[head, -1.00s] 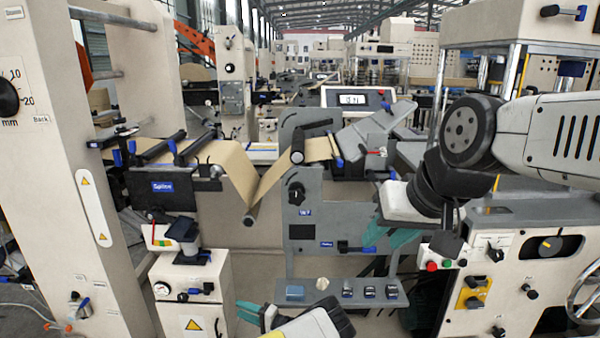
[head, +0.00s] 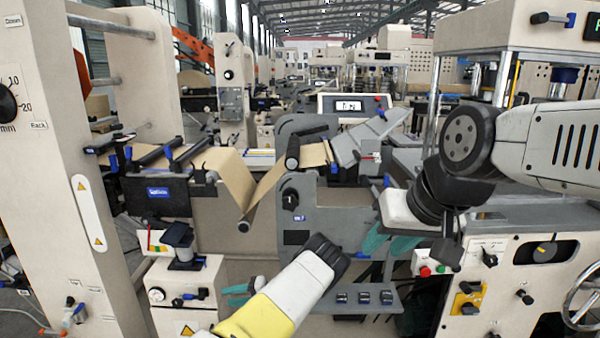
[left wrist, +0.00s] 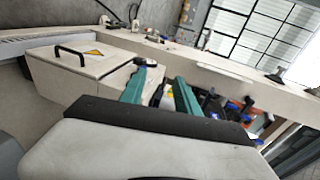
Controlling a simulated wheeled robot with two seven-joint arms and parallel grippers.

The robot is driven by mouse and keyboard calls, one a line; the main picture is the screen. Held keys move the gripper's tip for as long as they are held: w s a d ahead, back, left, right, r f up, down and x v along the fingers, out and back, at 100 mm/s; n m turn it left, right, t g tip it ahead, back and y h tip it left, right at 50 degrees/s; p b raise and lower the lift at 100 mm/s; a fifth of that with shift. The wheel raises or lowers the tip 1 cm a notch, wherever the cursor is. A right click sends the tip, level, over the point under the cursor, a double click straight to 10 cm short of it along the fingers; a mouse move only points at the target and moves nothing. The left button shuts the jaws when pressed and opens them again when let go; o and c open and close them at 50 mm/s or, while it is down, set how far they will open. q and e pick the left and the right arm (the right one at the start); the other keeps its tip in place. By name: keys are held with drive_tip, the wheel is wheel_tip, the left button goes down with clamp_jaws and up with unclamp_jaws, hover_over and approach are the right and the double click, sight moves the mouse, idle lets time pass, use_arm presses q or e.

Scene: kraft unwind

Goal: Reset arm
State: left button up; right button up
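My left arm (head: 285,300) reaches in from the bottom of the head view, its dark joint (head: 328,254) in front of the grey machine panel. My left gripper (head: 240,289) shows only as a bit of teal beside the arm. In the left wrist view its two teal fingers (left wrist: 163,76) stand apart with nothing held between them. My right arm (head: 540,140) comes in from the right. My right gripper (head: 388,242) points down and left in front of the panel, its teal fingers apart and seemingly empty.
Kraft paper (head: 233,178) runs over the rollers behind my left arm. A grey panel (head: 320,205) with a shelf of switches (head: 363,298) stands close by. A cream cabinet (head: 180,290) is at left. A control box (head: 490,275) with buttons lies below my right arm.

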use_arm(q)
drive_tip(key=s+d+r+n+g+h, duration=0.1)
drive_tip(key=s+r+h, duration=0.3)
drive_tip(key=r, duration=0.6)
drive_tip(key=s+d+r+n+h, duration=0.1)
drive_tip(key=s+r+h, duration=0.3)
drive_tip(key=r, duration=0.6)
drive_tip(key=s+d+r+n+g+h, duration=0.1)
drive_tip(key=s+r+h, duration=0.35)
drive_tip(key=r, duration=0.55)
drive_tip(key=s+d+r+m+t+h, duration=0.1)
drive_tip(key=s+d+r+t+h, duration=0.1)
drive_tip(key=s+r, duration=0.5)
drive_tip(key=s+d+r+m+t+h, duration=0.2)
drive_tip(key=s+r, duration=0.5)
drive_tip(key=s, duration=0.6)
drive_tip(key=d+t+h, duration=0.1)
drive_tip(key=t, duration=0.1)
drive_tip(key=shift+d+r+t, duration=0.25)
drive_tip(key=shift+r+t, duration=0.15)
